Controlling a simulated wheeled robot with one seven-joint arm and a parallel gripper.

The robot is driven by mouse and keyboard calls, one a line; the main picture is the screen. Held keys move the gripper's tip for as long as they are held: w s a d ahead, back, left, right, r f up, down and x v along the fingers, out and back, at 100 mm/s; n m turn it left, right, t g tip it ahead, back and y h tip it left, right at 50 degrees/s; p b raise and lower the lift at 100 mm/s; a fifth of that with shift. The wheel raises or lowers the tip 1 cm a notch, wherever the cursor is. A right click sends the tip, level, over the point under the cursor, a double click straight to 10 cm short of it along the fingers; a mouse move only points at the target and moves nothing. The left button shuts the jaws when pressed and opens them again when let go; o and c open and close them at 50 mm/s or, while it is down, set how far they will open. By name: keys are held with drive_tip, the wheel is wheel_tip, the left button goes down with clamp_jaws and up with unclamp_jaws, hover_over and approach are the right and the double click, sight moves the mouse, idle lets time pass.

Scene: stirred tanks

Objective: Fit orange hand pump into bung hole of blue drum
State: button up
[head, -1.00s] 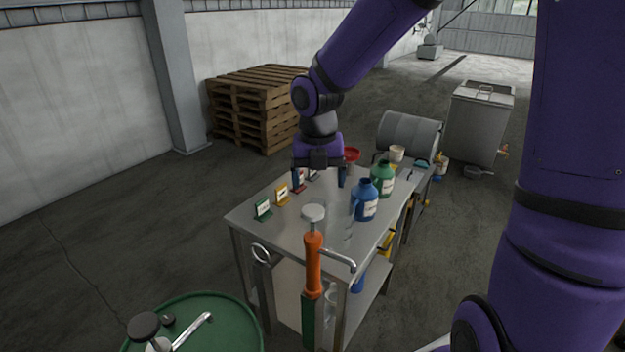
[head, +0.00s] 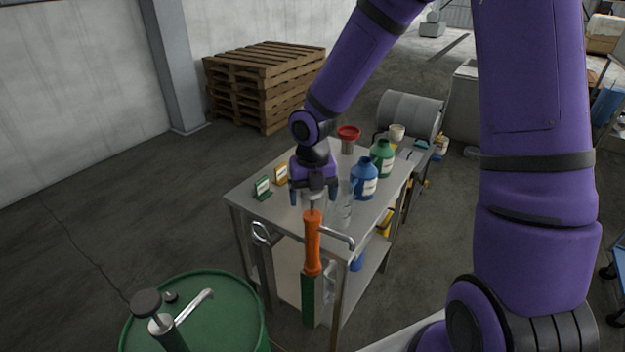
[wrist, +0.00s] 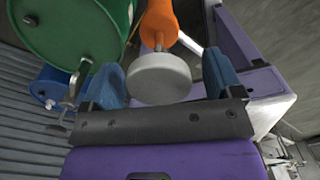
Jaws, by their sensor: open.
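The orange hand pump (head: 312,243) stands upright in a green sleeve (head: 308,300) at the near end of the steel table, its metal spout pointing right. My gripper (head: 313,196) is open above the pump, pointing down. In the wrist view the pump's pale round knob (wrist: 160,78) lies between the two blue fingers, with the orange body (wrist: 160,22) beyond it. I see no contact between fingers and knob. The blue drum (wrist: 52,86) shows only in the wrist view, at left, partly hidden; I cannot make out its bung hole clearly.
A green drum (head: 235,325) with a dark-knobbed pump (head: 158,318) stands at front left. The table (head: 275,215) carries small signs, a blue bottle (head: 364,180), a green bottle (head: 382,158), clear glassware and a red funnel (head: 348,133). Pallets (head: 262,85) stand behind.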

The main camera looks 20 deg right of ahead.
drive_tip(key=shift+f, duration=0.6)
drive_tip(key=c, duration=1.2)
drive_tip(key=o, duration=0.5)
drive_tip(key=shift+c, duration=1.1)
drive_tip(key=shift+r, duration=1.55)
